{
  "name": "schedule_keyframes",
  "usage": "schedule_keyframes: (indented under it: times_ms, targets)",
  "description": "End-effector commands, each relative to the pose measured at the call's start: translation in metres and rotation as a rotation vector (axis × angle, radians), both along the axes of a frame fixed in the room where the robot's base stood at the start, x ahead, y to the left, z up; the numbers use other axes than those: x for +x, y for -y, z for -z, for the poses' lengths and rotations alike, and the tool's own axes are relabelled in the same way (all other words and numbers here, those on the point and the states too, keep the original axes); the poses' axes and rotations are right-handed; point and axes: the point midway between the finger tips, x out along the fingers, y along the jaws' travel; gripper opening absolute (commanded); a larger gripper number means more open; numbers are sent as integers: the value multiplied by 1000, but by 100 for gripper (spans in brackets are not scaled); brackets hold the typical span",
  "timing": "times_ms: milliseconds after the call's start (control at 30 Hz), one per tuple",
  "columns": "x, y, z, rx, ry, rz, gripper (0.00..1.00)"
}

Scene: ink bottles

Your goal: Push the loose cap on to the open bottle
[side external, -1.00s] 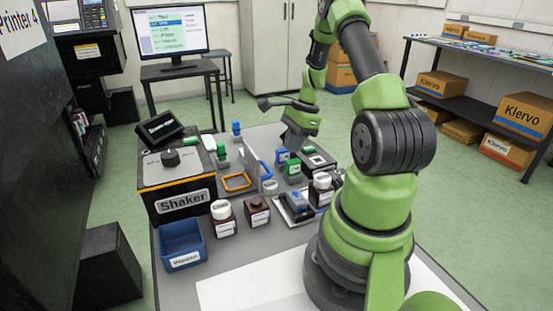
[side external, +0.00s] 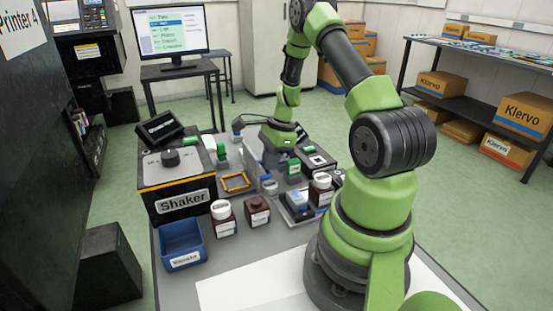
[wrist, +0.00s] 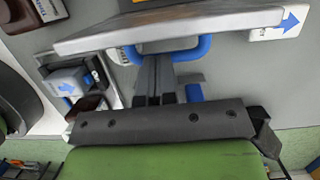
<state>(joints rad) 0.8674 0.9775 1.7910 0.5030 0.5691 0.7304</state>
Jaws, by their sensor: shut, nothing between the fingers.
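My gripper is shut and empty; its dark fingers (wrist: 153,80) point at a blue loop (wrist: 190,52) beside the grey upright panel (wrist: 165,30) in the wrist view. A white ribbed round thing (wrist: 129,55), perhaps a cap, shows left of the fingers, partly hidden by the panel. In the side view, a brown bottle with a dark top (side external: 257,210) stands between two white-topped brown bottles (side external: 222,214) (side external: 320,188). I cannot tell which bottle is open. A small blue thing (wrist: 194,93) lies right of the fingers.
The shaker (side external: 180,178) and blue bin (side external: 181,245) stand at the left. An orange frame (side external: 236,182) lies left of the panel. A grey-blue device (side external: 297,204) and a green-topped item (side external: 293,168) are close by. The white sheet (side external: 250,290) in front is clear.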

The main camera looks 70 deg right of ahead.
Motion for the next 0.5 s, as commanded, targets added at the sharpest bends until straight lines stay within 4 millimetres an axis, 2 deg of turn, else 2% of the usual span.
schedule_keyframes:
  times_ms: [100, 300, 500]
  targets:
    - [23, -24, 0, 1, -1, -11, 0]
    - [55, -56, 1, 0, -1, -8, 0]
    - [64, -66, 1, 0, -2, -2, 0]
